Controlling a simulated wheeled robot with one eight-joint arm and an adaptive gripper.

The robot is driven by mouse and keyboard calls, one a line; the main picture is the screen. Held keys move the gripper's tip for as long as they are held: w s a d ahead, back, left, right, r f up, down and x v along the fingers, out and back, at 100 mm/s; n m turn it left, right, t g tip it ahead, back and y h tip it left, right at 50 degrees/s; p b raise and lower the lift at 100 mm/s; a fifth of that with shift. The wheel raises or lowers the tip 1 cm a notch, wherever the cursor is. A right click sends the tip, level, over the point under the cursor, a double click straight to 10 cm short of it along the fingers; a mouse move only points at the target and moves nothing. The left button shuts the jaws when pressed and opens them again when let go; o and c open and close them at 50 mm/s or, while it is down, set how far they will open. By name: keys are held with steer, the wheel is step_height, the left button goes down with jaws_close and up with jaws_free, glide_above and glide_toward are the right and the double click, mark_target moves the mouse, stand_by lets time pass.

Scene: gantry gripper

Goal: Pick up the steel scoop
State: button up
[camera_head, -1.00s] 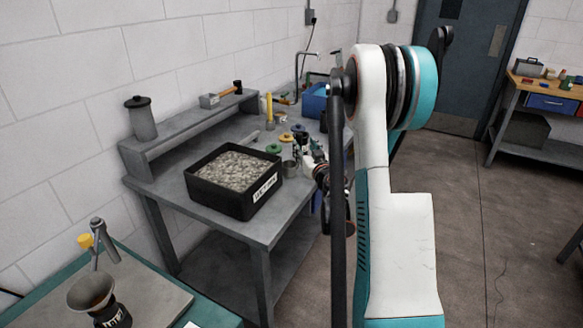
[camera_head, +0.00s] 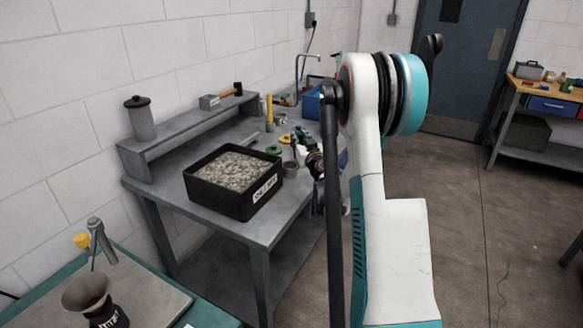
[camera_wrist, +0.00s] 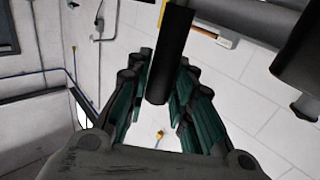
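I cannot pick out the steel scoop with certainty. A slim grey piece (camera_head: 251,138) lies on the grey bench (camera_head: 262,232) behind the bin, too small to identify. My gripper (camera_head: 296,137) is over the right part of the bench in the head view, small and partly lost among the things there. In the wrist view its fingers (camera_wrist: 165,60) stand apart with a gap between them. A dark cylinder (camera_wrist: 172,55) reaches down from the top edge into the line of that gap. I cannot tell whether it touches the fingers.
A black bin (camera_head: 222,207) of pale grains stands at the bench front. A shelf (camera_head: 190,125) at the back carries a grey canister (camera_head: 140,120) and a hammer (camera_head: 226,94). A blue box (camera_head: 313,103) and small rolls crowd the bench's right side, partly behind my arm.

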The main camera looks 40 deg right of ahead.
jaws_close()
